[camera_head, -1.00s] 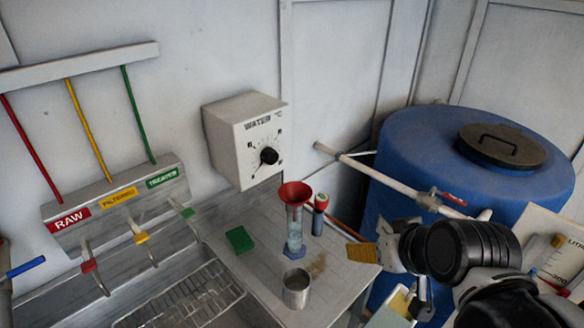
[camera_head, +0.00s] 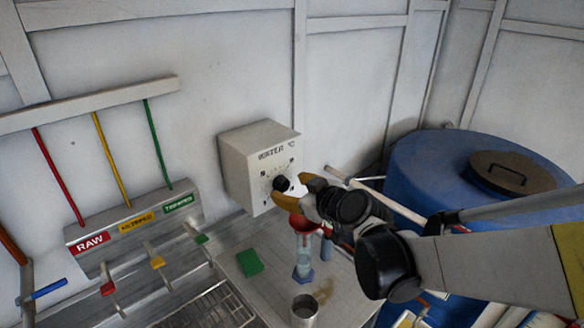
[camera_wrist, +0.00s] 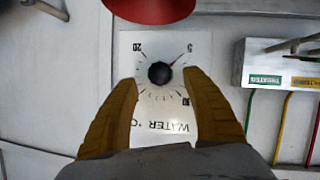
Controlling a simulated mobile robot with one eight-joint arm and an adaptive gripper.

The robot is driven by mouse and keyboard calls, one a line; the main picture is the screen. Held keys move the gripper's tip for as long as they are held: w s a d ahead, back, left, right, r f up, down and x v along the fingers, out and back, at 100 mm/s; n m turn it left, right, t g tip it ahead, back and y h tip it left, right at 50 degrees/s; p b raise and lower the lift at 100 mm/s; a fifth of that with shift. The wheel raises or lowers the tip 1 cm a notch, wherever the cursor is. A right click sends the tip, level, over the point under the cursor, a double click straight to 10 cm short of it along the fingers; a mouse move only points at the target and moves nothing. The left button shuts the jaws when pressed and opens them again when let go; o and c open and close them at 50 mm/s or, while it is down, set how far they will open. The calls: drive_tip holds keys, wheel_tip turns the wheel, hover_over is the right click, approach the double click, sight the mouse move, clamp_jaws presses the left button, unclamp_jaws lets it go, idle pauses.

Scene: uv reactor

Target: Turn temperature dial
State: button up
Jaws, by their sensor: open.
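The temperature dial is a round black knob (camera_head: 282,184) on the front of a white box (camera_head: 246,163) marked WATER °C, fixed to the wall. In the wrist view the knob (camera_wrist: 160,73) sits on a white scale plate (camera_wrist: 165,118), seen upside down, with a red pointer line toward the 5 mark. My gripper (camera_head: 288,192) is at the box front, its yellow-brown fingers spread. In the wrist view my gripper (camera_wrist: 165,85) has one finger on each side of the knob, with a gap on both sides. I cannot tell how far its tips are from the plate.
A red funnel (camera_wrist: 152,8) on a clear cylinder (camera_head: 304,250) stands just below the box, close under my gripper. A metal cup (camera_head: 304,308) and green sponge (camera_head: 249,262) are on the counter. A blue barrel (camera_head: 425,170) stands right. Labelled taps (camera_head: 140,222) are left.

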sight(285, 186)
drive_tip(key=x, duration=0.4)
drive_tip(key=shift+b, duration=0.35)
drive_tip(key=c, duration=1.2)
